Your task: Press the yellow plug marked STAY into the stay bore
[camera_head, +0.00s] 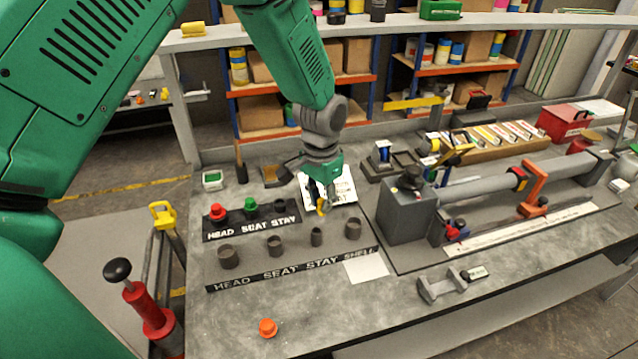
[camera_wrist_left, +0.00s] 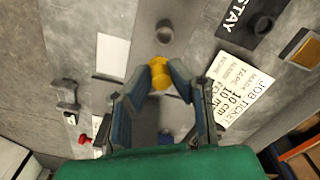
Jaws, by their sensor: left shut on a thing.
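My left gripper (camera_head: 321,200) is shut on the yellow plug (camera_head: 321,208) and holds it above the bench, behind the front row of bores. In the left wrist view the yellow plug (camera_wrist_left: 159,74) sits between the fingertips (camera_wrist_left: 159,70). Its STAY marking cannot be read. The stay bore (camera_head: 316,237) is the narrow dark upright cylinder third from the left, behind the strip lettered HEAD SEAT STAY SHELL (camera_head: 293,270). The plug is apart from it, up and behind. My right gripper is not in view.
The rear rack (camera_head: 252,226) holds a red plug (camera_head: 217,211) and a green plug (camera_head: 250,204); its STAY place (camera_head: 280,204) looks empty. An orange plug (camera_head: 268,327) lies near the front edge. A grey block fixture (camera_head: 405,213) stands to the right. A job ticket (camera_head: 343,189) lies behind.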

